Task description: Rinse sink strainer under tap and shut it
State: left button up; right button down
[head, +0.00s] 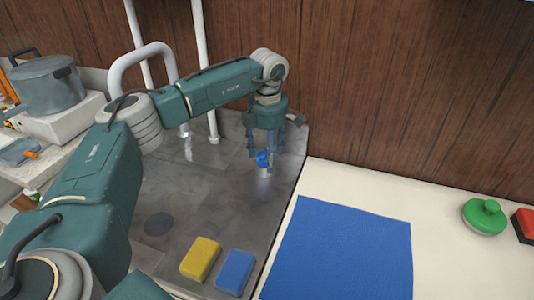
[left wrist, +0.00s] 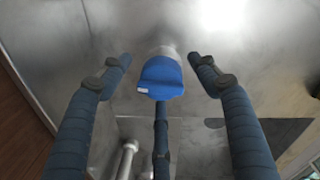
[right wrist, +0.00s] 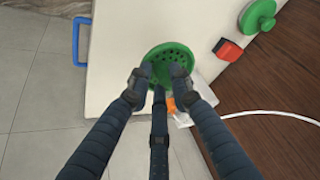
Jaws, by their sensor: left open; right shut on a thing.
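The tap's blue knob (head: 263,158) stands on a short metal stem at the back right of the grey sink (head: 215,210). My left gripper (head: 266,150) is over it from above. In the left wrist view its fingers (left wrist: 161,62) are open around the blue knob (left wrist: 160,78), with gaps on both sides. A white curved spout (head: 142,49) rises at the back; a pale streak shows below its end, and I cannot tell whether water runs. In the right wrist view my right gripper (right wrist: 160,76) is shut on the green strainer (right wrist: 173,52), a round perforated dish. The head view does not show it.
A yellow sponge (head: 200,258) and a blue sponge (head: 235,270) lie at the sink's front, near a dark drain disc (head: 158,223). A blue cloth (head: 340,250) covers part of the counter. A green knobbed disc (head: 484,215) and a red-black block (head: 524,225) sit right.

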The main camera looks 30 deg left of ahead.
pick_arm(q)
jog(key=c, duration=1.1)
jog(key=shift+n, duration=0.4)
jog(key=shift+c, duration=0.3)
jog(key=o, duration=0.9)
jog(key=shift+r, duration=0.1)
jog(key=shift+o, duration=1.3)
jog(key=shift+w+d, duration=0.15)
notch_tip(320, 180, up, 12)
jog(key=shift+s+d, duration=0.25)
jog(key=shift+d, duration=0.05)
